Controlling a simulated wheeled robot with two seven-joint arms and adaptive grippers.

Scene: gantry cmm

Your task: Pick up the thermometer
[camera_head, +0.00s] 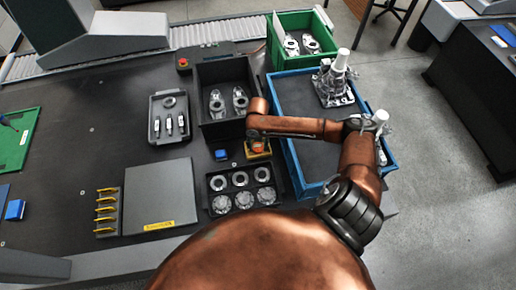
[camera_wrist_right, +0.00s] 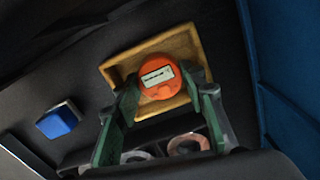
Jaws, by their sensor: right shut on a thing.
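The thermometer is a round orange body with a white display; it shows in the wrist view (camera_wrist_right: 157,78) and, small, in the head view (camera_head: 258,146). It is at a yellow open tray (camera_wrist_right: 118,73), also visible in the head view (camera_head: 262,155). My right gripper (camera_wrist_right: 163,94) has its green-padded fingers on either side of the thermometer and is shut on it. I cannot tell whether the thermometer touches the tray floor. My right wrist hides part of the gripper in the head view. My left gripper is not in view.
A blue block (camera_head: 221,155) lies left of the tray. A black bin (camera_head: 226,128) stands behind, and a black tray of metal rings (camera_head: 212,190) lies in front. A large blue crate (camera_head: 292,166) stands close on the right. A dark flat plate (camera_head: 160,190) lies left.

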